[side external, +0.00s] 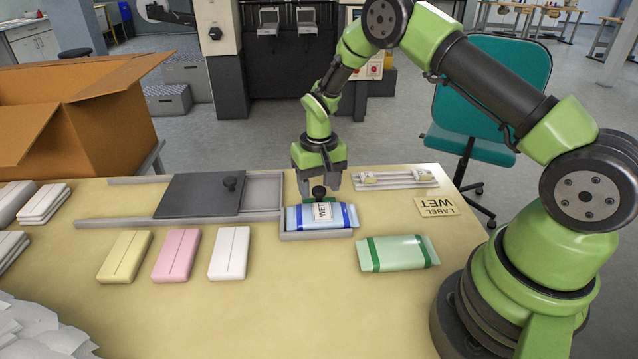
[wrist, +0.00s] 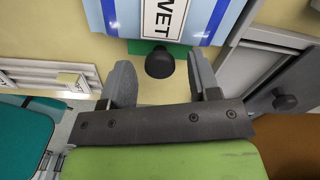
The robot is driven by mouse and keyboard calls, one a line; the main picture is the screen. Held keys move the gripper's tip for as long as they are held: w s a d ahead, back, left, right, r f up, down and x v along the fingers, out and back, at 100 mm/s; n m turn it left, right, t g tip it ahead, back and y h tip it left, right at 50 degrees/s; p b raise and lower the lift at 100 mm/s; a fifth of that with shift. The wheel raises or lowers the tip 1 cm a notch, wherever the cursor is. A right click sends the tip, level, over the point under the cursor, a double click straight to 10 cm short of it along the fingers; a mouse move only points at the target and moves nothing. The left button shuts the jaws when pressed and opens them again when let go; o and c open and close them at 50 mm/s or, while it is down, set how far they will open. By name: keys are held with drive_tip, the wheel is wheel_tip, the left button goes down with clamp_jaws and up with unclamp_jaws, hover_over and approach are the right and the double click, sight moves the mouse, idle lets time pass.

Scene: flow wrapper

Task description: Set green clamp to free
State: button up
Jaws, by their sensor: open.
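The green clamp (wrist: 186,49) shows in the wrist view as a green strip with a round black knob (wrist: 159,63), at the edge of the blue packet (wrist: 216,24). In the side view the knob (side external: 319,191) is just below my gripper (side external: 319,183), and the clamp's green part is mostly hidden. My gripper (wrist: 160,72) is open, its fingers on either side of the knob, with gaps visible in the wrist view. The blue packet (side external: 344,214), with a WET label, lies in a shallow grey tray (side external: 317,235). The clamp's setting cannot be read.
A dark sliding plate (side external: 195,195) with a black knob sits on grey rails to the left. A white fixture (side external: 393,178) stands behind right. A LABEL WET card (side external: 437,206) and green packet (side external: 397,253) lie right. Yellow, pink and white packs lie front left.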

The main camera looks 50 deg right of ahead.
clamp_jaws()
drive_tip(key=shift+w+d, duration=0.85)
drive_tip(key=shift+w, duration=0.05)
unclamp_jaws()
drive_tip(key=shift+r, duration=0.1)
wheel_tip(320, 180, up, 10)
idle(0.3)
